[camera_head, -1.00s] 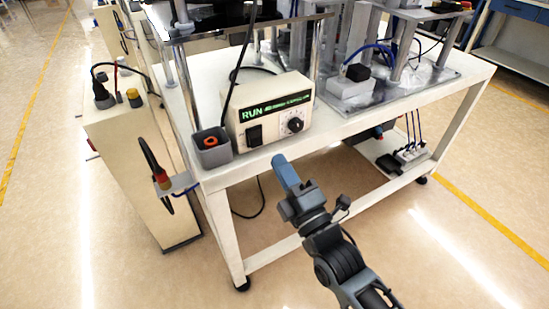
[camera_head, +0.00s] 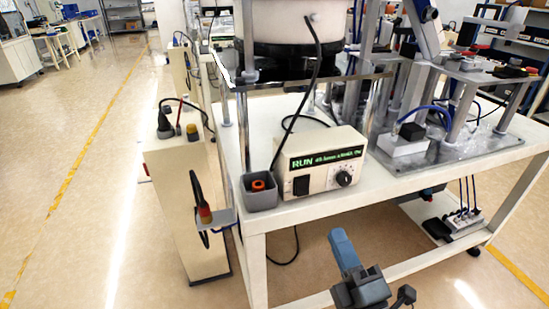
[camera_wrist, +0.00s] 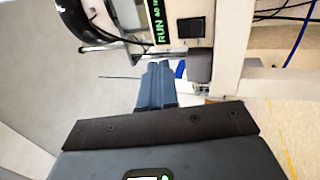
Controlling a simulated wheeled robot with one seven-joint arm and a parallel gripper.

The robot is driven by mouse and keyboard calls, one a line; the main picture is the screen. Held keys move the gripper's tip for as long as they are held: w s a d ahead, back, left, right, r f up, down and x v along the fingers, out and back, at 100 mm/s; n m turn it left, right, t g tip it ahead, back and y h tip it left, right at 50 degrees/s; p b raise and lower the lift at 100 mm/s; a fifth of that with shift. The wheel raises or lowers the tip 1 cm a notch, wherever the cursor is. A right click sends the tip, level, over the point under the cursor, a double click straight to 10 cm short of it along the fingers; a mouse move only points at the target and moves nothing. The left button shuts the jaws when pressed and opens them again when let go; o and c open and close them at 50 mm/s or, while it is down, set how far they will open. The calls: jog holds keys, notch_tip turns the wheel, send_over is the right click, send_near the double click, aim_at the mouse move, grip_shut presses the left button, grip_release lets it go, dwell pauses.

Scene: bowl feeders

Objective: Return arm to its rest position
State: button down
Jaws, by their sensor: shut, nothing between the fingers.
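My gripper (camera_head: 343,250) is at the lower middle of the head view, in front of the white table's front edge and below its top. Its blue-grey fingers are together with nothing between them. In the wrist view the closed fingers (camera_wrist: 157,88) point away from the camera, toward the table area. Most of my arm is below the head view's lower edge.
A white table (camera_head: 420,185) carries a controller box (camera_head: 318,165) reading RUN and a small grey bin (camera_head: 260,192) with an orange ring-like part (camera_head: 258,185). A cream cabinet (camera_head: 185,210) stands left. Open floor (camera_head: 70,200) lies further left.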

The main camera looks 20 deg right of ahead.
jog(key=s+r+m+g+p, duration=0.2)
jog(key=s+m, duration=0.7)
jog(key=s, duration=0.6)
jog(key=s+r+m+g+p, duration=0.1)
jog(key=s+r+m+g, duration=0.2)
jog(key=s+m, duration=0.6)
jog(key=s+g, duration=0.1)
jog(key=s, duration=0.6)
jog(key=shift+a+r+g+p, duration=0.25)
jog(key=shift+a+g+p, duration=0.1)
jog(key=shift+a+g, duration=0.05)
dwell(4.5)
